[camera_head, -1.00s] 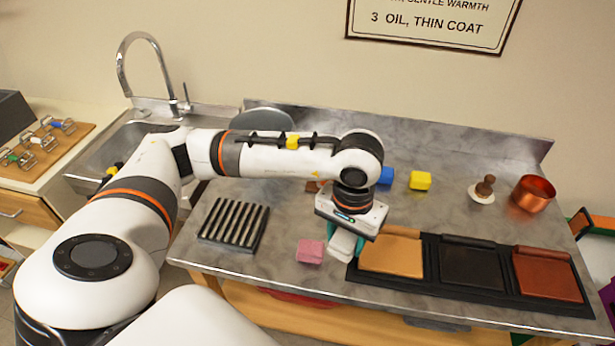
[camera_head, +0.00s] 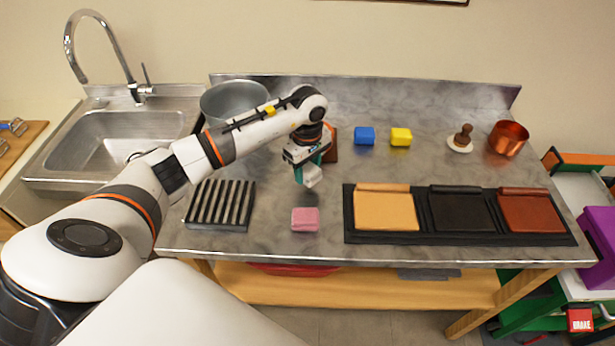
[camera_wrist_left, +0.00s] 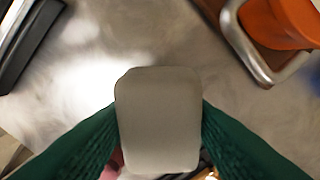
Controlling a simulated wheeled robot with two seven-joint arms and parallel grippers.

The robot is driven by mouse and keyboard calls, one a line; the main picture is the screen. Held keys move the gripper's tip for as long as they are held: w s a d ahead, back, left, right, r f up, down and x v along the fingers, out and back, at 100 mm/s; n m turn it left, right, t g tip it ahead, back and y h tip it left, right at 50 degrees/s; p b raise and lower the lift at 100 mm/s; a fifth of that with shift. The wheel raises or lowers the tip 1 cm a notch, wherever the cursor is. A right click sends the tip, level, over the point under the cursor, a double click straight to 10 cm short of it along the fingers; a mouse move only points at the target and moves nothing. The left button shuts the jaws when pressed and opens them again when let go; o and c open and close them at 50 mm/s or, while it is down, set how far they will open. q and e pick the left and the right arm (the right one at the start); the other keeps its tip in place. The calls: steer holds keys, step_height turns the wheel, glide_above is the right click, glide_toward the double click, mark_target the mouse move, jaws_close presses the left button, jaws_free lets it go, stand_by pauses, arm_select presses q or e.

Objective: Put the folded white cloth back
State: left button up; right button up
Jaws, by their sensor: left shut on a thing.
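The folded white cloth (camera_head: 313,176) is pinched in my left gripper (camera_head: 307,172), between its green fingers. It hangs over the grey counter, behind the pink block-like cloth (camera_head: 305,219); the height of the gap below cannot be judged. In the left wrist view the white cloth (camera_wrist_left: 158,120) fills the middle, with a green finger of the left gripper (camera_wrist_left: 158,135) pressed on each side. My right gripper is not in view.
A ribbed dark rack (camera_head: 221,205) stands left. A black tray (camera_head: 458,240) with tan, black and brown leather pieces lies right. Blue (camera_head: 364,136) and yellow (camera_head: 401,137) blocks, a grey bowl (camera_head: 236,103) and a copper pot (camera_head: 508,138) stand behind. Counter around the pink cloth is clear.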

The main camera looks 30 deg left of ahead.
mark_target(308, 179)
arm_select(q)
step_height(308, 179, down, 3)
steer(key=shift+f+p, duration=0.1)
steer(key=shift+p, duration=0.35)
steer(key=shift+f, duration=0.25)
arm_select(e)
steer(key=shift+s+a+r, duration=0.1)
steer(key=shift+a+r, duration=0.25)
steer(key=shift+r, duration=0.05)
arm_select(q)
steer(key=shift+f+b, duration=0.25)
steer(key=shift+b, duration=0.1)
steer(key=o, duration=1)
steer(key=shift+r, duration=0.1)
steer(key=shift+c, duration=0.2)
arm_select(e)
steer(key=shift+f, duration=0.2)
